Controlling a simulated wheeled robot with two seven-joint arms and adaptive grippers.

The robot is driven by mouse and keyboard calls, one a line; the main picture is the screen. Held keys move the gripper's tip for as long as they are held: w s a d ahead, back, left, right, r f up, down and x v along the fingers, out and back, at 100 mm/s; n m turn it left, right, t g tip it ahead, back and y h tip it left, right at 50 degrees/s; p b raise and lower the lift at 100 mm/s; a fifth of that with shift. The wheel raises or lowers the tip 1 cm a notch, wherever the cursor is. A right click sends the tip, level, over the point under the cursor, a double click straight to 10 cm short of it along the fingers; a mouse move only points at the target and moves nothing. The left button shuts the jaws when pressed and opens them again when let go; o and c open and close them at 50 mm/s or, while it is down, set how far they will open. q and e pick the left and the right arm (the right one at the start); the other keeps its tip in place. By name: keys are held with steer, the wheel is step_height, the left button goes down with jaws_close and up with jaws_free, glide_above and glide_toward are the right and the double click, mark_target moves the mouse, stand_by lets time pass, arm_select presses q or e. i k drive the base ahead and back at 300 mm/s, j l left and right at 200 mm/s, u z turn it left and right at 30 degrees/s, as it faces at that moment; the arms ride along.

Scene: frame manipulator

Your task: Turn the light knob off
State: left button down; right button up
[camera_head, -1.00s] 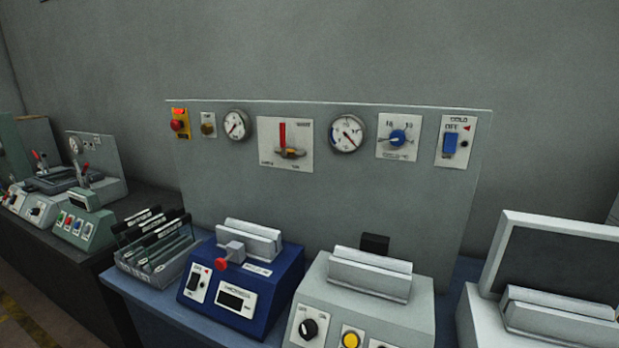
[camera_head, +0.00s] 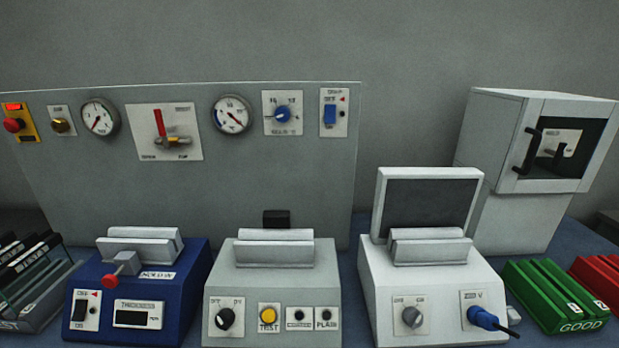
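No label that I can read names a light knob, so I cannot tell which knob it is. The white box with a dark upright screen (camera_head: 432,203) has a grey knob (camera_head: 412,316) on its front, with small labels above it. The grey box (camera_head: 270,255) has a black knob (camera_head: 225,318) at its front left, also with small labels above. On the back panel are a blue dial knob (camera_head: 283,114) and a small brass knob (camera_head: 61,125). Neither of my grippers shows in the view.
A blue box (camera_head: 190,285) with a red-tipped lever stands left of the grey box. A blue plug (camera_head: 483,318) sits in the white box's front. A cabinet (camera_head: 500,150) stands at the back right. A green rack (camera_head: 550,290) and a red rack (camera_head: 600,275) lie at right.

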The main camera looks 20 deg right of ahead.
mark_target(412, 316)
steer(key=z, duration=1.65)
